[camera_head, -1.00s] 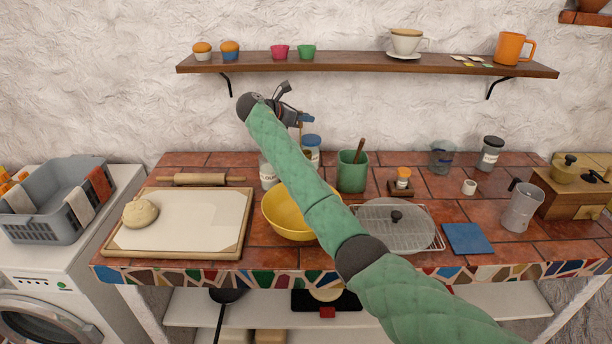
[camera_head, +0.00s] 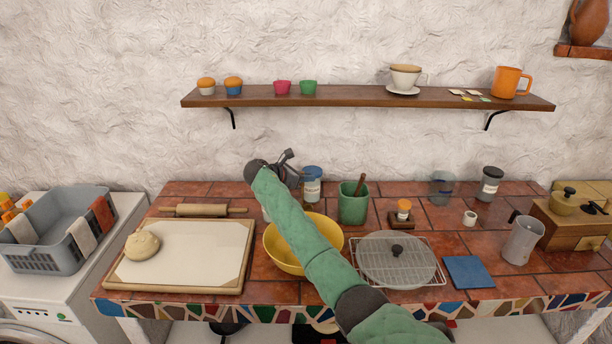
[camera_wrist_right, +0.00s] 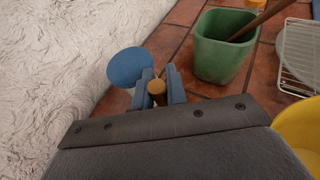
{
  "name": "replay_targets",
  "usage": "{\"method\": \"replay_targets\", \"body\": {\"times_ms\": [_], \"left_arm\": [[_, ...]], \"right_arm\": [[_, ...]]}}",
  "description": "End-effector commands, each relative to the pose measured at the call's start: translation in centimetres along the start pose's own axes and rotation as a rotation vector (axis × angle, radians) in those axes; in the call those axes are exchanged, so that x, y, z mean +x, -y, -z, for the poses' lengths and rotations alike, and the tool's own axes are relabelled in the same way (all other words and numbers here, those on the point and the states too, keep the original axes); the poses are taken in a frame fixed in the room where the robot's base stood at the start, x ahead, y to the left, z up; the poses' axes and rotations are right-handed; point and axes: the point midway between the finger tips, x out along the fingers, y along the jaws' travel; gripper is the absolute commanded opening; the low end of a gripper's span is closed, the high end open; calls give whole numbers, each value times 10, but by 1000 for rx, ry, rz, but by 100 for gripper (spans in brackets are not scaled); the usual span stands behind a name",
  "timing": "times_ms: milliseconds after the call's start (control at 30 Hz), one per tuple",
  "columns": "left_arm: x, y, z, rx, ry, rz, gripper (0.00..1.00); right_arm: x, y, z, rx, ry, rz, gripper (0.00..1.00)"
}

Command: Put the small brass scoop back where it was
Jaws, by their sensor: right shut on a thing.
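My right gripper (camera_head: 301,180) is at the back of the counter, close to the jar with the blue lid (camera_head: 312,186). In the right wrist view its blue fingers are shut on a slim handle with a round, tan-brown end, which I take to be the small brass scoop (camera_wrist_right: 157,88). The scoop's bowl is hidden below the fingers. The jar's round blue lid (camera_wrist_right: 130,66) shows just beside the fingers; I cannot tell if they touch. My left gripper is not in view.
A green pot with a wooden handle (camera_head: 353,204) stands right of the gripper. A yellow bowl (camera_head: 283,250) sits in front, partly behind my arm. A wire rack with a glass lid (camera_head: 398,262) lies to the right. The wall shelf (camera_head: 350,96) runs above.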

Motion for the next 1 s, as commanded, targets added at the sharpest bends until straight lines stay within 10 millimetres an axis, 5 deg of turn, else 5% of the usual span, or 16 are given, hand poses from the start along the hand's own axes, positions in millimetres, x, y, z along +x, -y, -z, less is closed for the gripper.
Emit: {"method": "replay_targets", "body": {"times_ms": [333,367,467,833,1000], "left_arm": [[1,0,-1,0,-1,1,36],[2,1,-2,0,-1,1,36],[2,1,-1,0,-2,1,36],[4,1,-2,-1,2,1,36],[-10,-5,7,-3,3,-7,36]], "right_arm": [[1,0,2,0,0,0,0],[1,0,3,0,0,0,16],[1,0,3,0,0,0,36],[0,0,0,1,0,0,36],[-20,-1,3,1,0,-2,36]]}}
